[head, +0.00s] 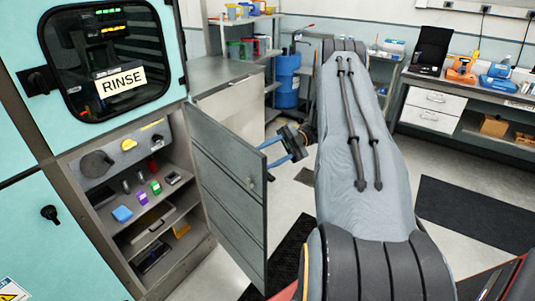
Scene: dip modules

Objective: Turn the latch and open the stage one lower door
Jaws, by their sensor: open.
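The grey lower door (230,205) below the RINSE window stands swung wide open, jutting out from the right side of its cabinet. The open compartment (140,215) shows its shelves. A small fitting (250,182) sits near the door's free edge; I cannot tell whether it is part of the latch, and the far face is hidden. My gripper (267,156) has blue fingers and is open and empty. It is on the right of the door, with its fingertips close to the free edge. I cannot tell whether they touch it.
A RINSE sign (120,82) marks the closed upper door. Small coloured items (122,214) lie inside the compartment. A teal door with a black knob (50,213) is at the left. A workbench (480,90) stands at the right. Dark mats (475,213) lie on open floor.

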